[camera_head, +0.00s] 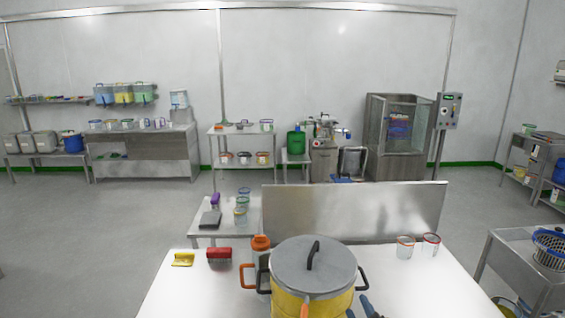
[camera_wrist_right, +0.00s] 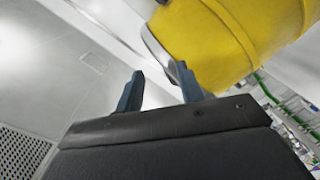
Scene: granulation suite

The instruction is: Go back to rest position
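A large yellow pot (camera_head: 290,303) with a grey lid (camera_head: 313,265) and dark side handles stands on the white table (camera_head: 190,295) at the bottom middle of the head view. My right gripper (camera_head: 359,307) shows only as dark blue fingertips at the bottom edge, just right of the pot. In the right wrist view, the fingers of my right gripper (camera_wrist_right: 155,70) are apart with nothing between them. The yellow pot (camera_wrist_right: 225,40) fills the upper right there, close to the right finger; I cannot tell whether they touch. My left gripper is not in view.
An orange-lidded container (camera_head: 261,243) stands behind the pot. A red brush (camera_head: 219,255) and a yellow scoop-like item (camera_head: 183,259) lie to the left. Two clear jars (camera_head: 405,247) stand at the right, near a metal panel (camera_head: 350,212). The table's right front is clear.

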